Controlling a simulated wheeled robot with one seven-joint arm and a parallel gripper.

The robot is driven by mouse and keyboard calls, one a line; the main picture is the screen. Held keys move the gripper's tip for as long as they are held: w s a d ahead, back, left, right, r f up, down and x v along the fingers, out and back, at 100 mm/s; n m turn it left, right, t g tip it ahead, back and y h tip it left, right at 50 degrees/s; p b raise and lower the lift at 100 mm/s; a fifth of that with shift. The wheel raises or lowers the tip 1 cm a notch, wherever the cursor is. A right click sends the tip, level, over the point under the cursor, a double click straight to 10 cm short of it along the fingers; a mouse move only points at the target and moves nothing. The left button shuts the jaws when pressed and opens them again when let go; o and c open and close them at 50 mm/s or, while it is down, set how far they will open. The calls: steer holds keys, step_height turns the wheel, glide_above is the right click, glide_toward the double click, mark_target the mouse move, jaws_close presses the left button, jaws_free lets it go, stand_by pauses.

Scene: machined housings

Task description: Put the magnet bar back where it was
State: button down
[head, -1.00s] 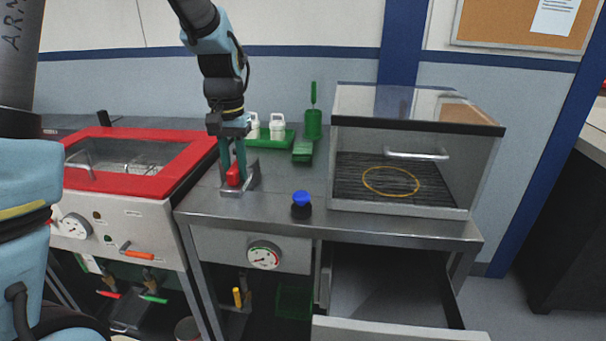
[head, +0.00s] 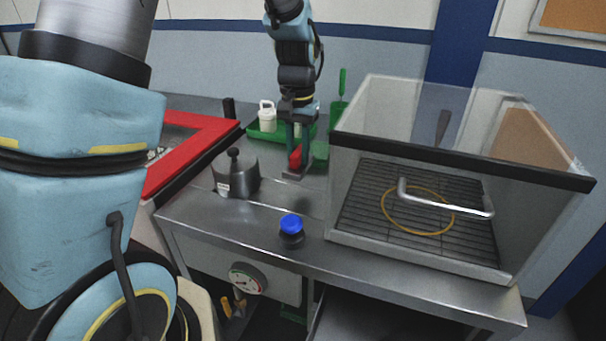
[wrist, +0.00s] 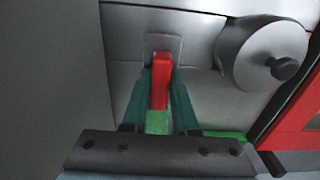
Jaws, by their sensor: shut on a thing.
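The magnet bar, taken to be the red piece (head: 295,158) with a grey plate at its lower end, is in my gripper (head: 297,148) over the back of the steel bench. In the wrist view my gripper (wrist: 161,100) has its teal fingers on either side of the red bar (wrist: 160,78). The grey plate (wrist: 163,45) shows beyond the fingertips. The fingers are shut on the red part. I cannot tell whether the plate touches the bench top.
A grey cylinder with a black knob (head: 236,178) stands left of my gripper. A blue-topped knob (head: 291,226) stands at the bench front. A glass-sided case (head: 345,185) is at right, a red-framed unit (head: 205,130) at left. A green tray with white bottles (head: 257,133) is behind.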

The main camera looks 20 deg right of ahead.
mark_target(298, 150)
steer(key=shift+f+p, duration=0.75)
steer(key=shift+f, duration=2.4)
steer(key=shift+f, duration=0.1)
steer(key=c, duration=0.7)
jaws_free()
step_height(298, 150, up, 12)
steer(key=b, duration=0.2)
steer(key=shift+b, duration=0.3)
steer(key=s+a+f+n, duration=0.1)
steer(key=a+n, duration=0.1)
steer(key=a, duration=0.7)
steer(key=s+a+f+n+t, duration=0.1)
steer(key=s+a+n, duration=0.1)
steer(key=a, duration=0.7)
steer(key=s+a+f+n, duration=0.2)
steer(key=a, duration=0.6)
steer(key=shift+s+a+n+t, duration=0.1)
steer(key=shift+a+n+t, duration=0.2)
steer(key=shift+a+n, duration=0.1)
